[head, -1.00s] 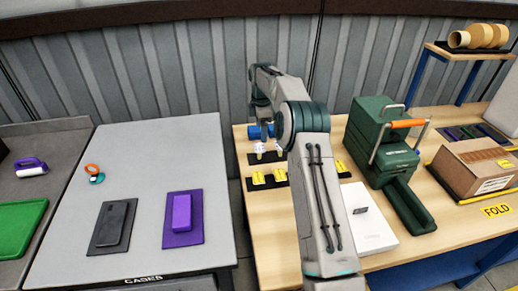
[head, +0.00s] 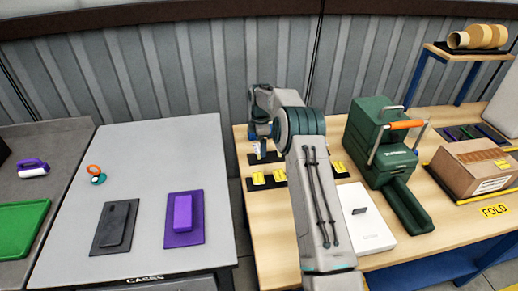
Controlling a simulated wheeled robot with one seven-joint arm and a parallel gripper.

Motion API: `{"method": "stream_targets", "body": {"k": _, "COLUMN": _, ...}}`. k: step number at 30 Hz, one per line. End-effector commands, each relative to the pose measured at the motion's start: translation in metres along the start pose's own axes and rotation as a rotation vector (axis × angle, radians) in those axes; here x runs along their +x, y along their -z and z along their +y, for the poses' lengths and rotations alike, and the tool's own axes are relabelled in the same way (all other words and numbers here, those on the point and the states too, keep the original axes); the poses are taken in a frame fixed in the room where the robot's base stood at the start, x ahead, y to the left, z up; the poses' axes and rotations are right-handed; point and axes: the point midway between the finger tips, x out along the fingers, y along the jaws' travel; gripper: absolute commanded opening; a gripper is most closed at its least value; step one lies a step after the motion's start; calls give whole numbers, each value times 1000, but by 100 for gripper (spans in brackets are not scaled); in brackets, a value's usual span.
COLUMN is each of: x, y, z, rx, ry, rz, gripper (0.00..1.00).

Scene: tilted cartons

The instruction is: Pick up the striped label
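My gripper (head: 260,151) points down over the back left of the wooden table, just above a dark strip. Its fingertips look close together or in line from this angle, so its opening is unclear. Several small yellow labels lie on dark strips below and beside it: a left one (head: 258,179), a middle one (head: 279,174) and a right one (head: 339,167). They are too small to tell which is striped. My arm hides part of the strips between the middle and right labels. I see nothing clearly held.
A green machine with an orange handle (head: 406,125) stands right of my arm, with a white box (head: 366,220) in front. A brown carton (head: 474,165) is farther right. The grey table (head: 150,160) on the left holds dark and purple flat items.

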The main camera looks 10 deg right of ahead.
Motion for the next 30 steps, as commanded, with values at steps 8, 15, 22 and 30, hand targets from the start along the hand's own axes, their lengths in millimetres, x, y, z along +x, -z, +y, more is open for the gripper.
{"method": "stream_targets", "body": {"k": 8, "x": 4, "y": 0, "z": 0, "rx": 0, "ry": 0, "rz": 0, "gripper": 80}}
{"method": "stream_targets", "body": {"k": 15, "x": 5, "y": 0, "z": 0, "rx": 0, "ry": 0, "rz": 0, "gripper": 80}}
{"method": "stream_targets", "body": {"k": 22, "x": 5, "y": 0, "z": 0, "rx": 0, "ry": 0, "rz": 0, "gripper": 49}}
{"method": "stream_targets", "body": {"k": 30, "x": 4, "y": 0, "z": 0, "rx": 0, "ry": 0, "rz": 0, "gripper": 40}}
